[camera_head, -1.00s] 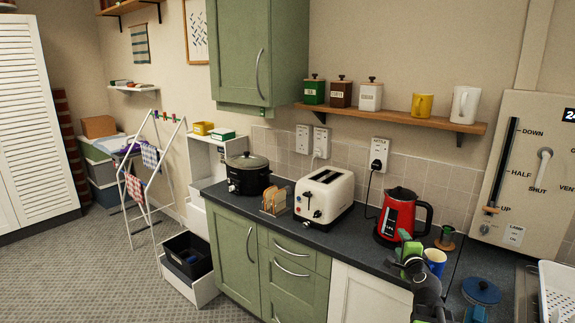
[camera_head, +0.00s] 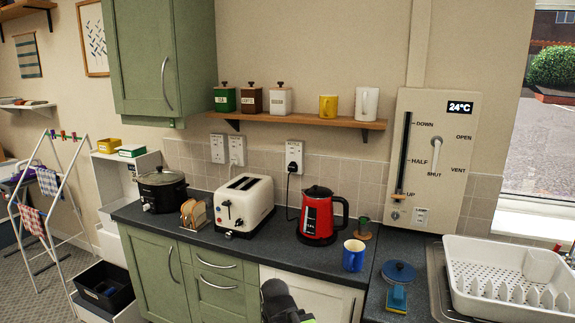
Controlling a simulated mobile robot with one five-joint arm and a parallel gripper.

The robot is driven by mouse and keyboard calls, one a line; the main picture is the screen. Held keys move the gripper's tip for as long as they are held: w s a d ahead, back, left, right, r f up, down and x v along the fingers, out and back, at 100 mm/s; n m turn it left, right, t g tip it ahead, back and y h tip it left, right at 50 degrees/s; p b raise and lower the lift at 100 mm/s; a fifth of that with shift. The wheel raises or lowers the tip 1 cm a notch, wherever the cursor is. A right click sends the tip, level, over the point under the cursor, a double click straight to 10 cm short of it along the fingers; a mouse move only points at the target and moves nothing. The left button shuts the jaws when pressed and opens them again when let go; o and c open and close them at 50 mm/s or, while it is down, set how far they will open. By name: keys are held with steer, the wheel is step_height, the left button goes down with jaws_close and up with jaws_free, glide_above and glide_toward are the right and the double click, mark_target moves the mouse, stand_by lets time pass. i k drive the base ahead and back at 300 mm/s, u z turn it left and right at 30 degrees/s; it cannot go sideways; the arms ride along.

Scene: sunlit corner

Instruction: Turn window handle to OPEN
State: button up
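A cream control panel (camera_head: 473,140) stands on the wall right of the shelf. On its right part is a white window handle (camera_head: 436,146) on a pivot, its lever hanging down towards the word SHUT. The words OPEN and VENT are printed to its right, OPEN higher up. Part of my dark arm (camera_head: 278,298) with a bit of green shows at the bottom edge, low and far from the panel. The fingertips cannot be made out, so whether my gripper is open or shut does not show.
The panel's slider knob (camera_head: 398,196) sits at UP. Below are a worktop with a red kettle (camera_head: 317,215), blue mug (camera_head: 354,256), toaster (camera_head: 243,205), round blue lid (camera_head: 399,272) and white dish rack (camera_head: 512,283). A wooden shelf (camera_head: 345,121) juts out left of the panel.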

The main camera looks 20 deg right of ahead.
mark_target(437, 145)
steer(key=u, duration=1.15)
steer(key=k, duration=0.9)
steer(key=z, duration=0.8)
steer(key=i, duration=1)
steer(key=u, duration=0.15)
